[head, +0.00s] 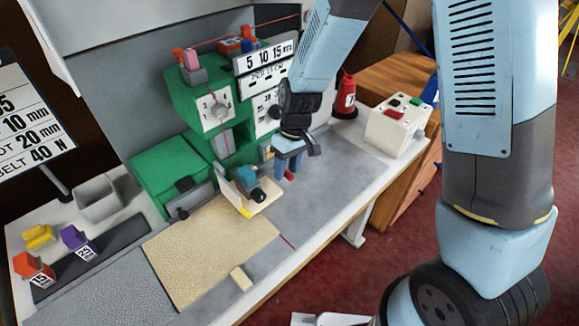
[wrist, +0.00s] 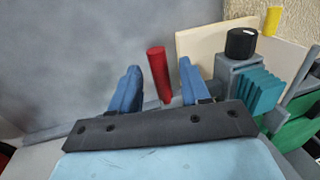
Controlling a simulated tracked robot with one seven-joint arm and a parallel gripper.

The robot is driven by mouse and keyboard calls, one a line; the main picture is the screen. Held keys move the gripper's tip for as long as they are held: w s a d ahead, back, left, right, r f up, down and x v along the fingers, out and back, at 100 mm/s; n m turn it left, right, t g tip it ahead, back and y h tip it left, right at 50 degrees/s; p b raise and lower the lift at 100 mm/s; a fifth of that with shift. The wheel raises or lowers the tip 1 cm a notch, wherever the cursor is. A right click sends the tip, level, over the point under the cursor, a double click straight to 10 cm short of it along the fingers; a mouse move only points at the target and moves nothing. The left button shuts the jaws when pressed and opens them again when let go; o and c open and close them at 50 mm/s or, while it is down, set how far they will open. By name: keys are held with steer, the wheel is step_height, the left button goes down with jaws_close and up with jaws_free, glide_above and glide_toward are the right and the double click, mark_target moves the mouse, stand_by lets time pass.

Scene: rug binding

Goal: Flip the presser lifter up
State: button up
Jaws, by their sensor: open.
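A red rod (wrist: 158,72), which looks like the presser lifter's handle, stands out between my gripper's two blue fingers in the wrist view. My gripper (wrist: 160,84) is open, with a finger on each side of the rod and gaps showing on both sides. In the head view my gripper (head: 286,166) points down at the right side of the green sewing machine (head: 180,101). A small red tip (head: 290,177) shows by the fingers there. The lifter's lower end and mounting are hidden by the gripper.
A beige rug (head: 205,245) lies on the bench. A white control box (head: 397,127) and red bottle (head: 345,95) stand right of the machine. The grey bench top (head: 325,185) has free room.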

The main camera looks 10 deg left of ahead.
jaws_close()
stand_by(0.5)
steer(key=shift+w+r, duration=0.1)
steer(key=shift+r, duration=1.25)
jaws_free()
